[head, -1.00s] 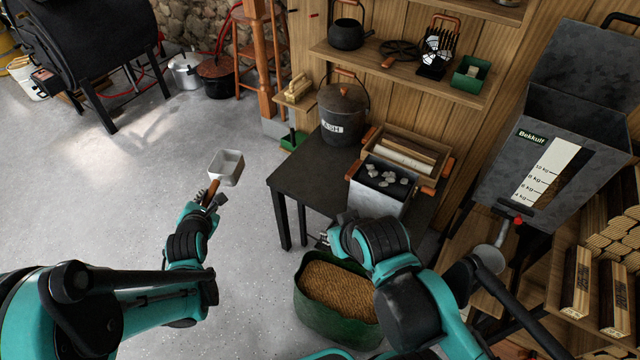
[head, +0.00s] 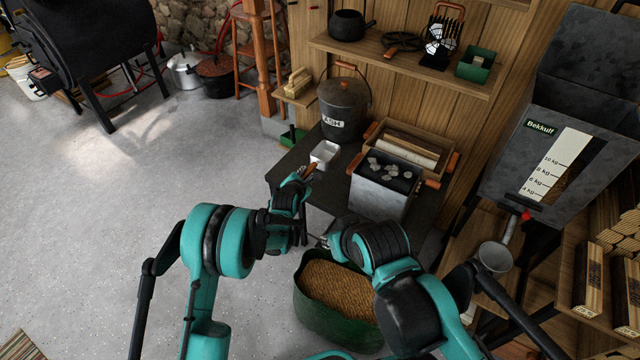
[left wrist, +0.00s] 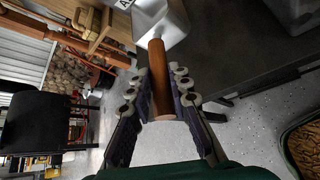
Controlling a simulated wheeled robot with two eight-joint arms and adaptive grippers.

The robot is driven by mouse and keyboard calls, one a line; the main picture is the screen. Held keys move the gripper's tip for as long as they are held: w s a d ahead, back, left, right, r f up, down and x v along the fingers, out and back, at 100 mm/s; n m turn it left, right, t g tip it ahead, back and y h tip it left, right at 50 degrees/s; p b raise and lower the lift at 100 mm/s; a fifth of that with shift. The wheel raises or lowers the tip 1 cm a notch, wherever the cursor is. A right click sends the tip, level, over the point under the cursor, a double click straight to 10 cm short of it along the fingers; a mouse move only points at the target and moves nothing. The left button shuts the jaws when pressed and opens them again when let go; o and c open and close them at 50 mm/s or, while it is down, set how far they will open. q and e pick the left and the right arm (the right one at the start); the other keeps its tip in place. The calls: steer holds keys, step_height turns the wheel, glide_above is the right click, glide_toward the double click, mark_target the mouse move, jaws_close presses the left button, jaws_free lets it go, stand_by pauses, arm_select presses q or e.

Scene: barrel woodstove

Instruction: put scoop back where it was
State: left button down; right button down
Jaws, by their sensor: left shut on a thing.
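The scoop (head: 325,152) has a pale metal pan and a brown wooden handle. My left gripper (head: 306,174) is shut on the handle, with the pan pointing away from it. In the head view the pan shows over the left part of the dark table (head: 294,158), in front of the ash bucket; I cannot tell whether it touches the top. In the left wrist view the handle (left wrist: 159,80) stands between the two fingers. My right gripper (head: 322,241) is low by the green tub, mostly hidden behind its own wrist.
The black ash bucket (head: 343,108) and a metal box of grey lumps (head: 378,198) stand on the table. A green tub of pellets (head: 338,305) is on the floor in front. The pellet hopper (head: 556,130) stands right. Floor at left is clear.

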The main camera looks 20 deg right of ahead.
arm_select(q)
step_height(320, 180, down, 10)
steer(key=b, duration=0.3)
steer(key=shift+r+b, duration=0.2)
steer(key=shift+b, duration=0.15)
steer(key=c, duration=1.4)
jaws_free()
steer(key=shift+f, duration=0.15)
steer(key=p+v, duration=0.3)
steer(key=v, duration=0.9)
steer(key=shift+r, duration=0.2)
